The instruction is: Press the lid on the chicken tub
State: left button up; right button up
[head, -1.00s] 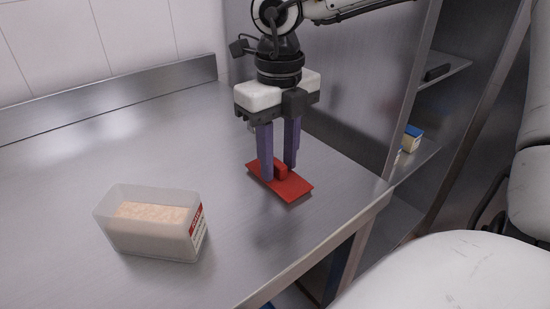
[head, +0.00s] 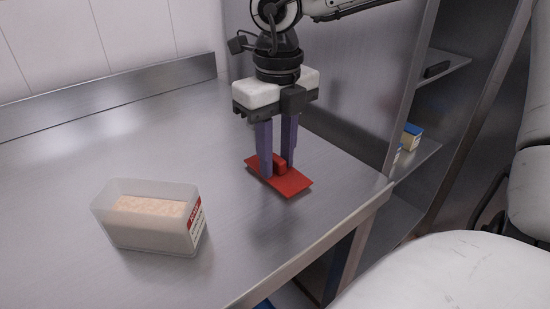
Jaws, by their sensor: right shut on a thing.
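The chicken tub (head: 150,235) is a clear rectangular tub with pale contents and a red and white label. It stands upright and uncovered on the steel counter at the left. The lid (head: 293,184) is a flat red rectangle with a raised red handle, right of the tub and apart from it. My right gripper (head: 277,162) points down and is shut on the lid's handle, with its purple fingers on either side. A shadow lies below the lid; how far it is above the counter is hard to tell. My left gripper is not in view.
The steel counter (head: 60,190) is clear around the tub and between tub and lid. A steel panel stands behind, and shelves with a small blue-topped tub (head: 411,137) are at the right.

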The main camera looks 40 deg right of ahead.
aim_at(277, 158)
jog(key=shift+s+f, duration=0.2)
jog(key=shift+f, duration=0.1)
grip_shut()
jog(key=shift+w+d+r+p, duration=0.1)
jog(key=shift+w+r+p, duration=0.05)
jog(key=shift+r+p, duration=0.45)
jog(key=shift+w+r+p, duration=0.1)
jog(key=shift+r+p, duration=0.5)
jog(key=shift+r, duration=0.65)
